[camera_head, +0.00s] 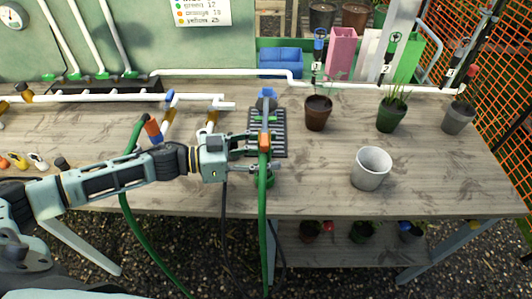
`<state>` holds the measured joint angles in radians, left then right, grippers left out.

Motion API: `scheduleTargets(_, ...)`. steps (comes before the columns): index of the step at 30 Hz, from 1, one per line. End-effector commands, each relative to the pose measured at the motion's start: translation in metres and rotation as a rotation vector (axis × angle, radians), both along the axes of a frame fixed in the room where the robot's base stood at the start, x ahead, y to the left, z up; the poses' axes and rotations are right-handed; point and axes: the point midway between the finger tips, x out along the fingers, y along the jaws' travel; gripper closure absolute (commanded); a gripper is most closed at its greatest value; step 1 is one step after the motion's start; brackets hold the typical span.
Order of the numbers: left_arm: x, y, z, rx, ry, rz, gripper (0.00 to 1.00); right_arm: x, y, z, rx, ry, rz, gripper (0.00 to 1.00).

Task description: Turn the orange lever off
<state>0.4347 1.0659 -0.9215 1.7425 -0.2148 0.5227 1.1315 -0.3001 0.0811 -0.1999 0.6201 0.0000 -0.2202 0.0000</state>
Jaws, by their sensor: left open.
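An orange part (264,141), which may be the lever, sits at the top of a green hose (263,205) near the table's front middle. Another orange-red piece (153,131) is at the end of a second green hose further left. My left gripper (268,153) comes in from the left and is open, with its fingers around or right beside the orange part. I cannot tell whether they touch it. The gripper partly hides the fitting below. My right gripper is not in view.
A dark slatted tray (281,138) lies behind the gripper. A white cup (371,168) and potted plants (391,116) stand to the right. White pipes (100,97) run along the back left. The table (440,180) is clear at front right.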

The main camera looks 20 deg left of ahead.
Motion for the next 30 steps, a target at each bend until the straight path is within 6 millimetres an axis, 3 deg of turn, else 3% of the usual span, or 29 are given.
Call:
scheduleTargets(10,-0.004,0.01,0.0,0.002,0.002,0.003,0.54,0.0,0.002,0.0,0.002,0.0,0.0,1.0)
scheduleTargets(24,-0.047,0.09,0.009,0.004,0.003,0.002,0.54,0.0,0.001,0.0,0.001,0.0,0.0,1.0)
scheduleTargets(30,-0.055,0.104,0.012,0.001,0.0,0.0,0.54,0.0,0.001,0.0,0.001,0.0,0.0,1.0)
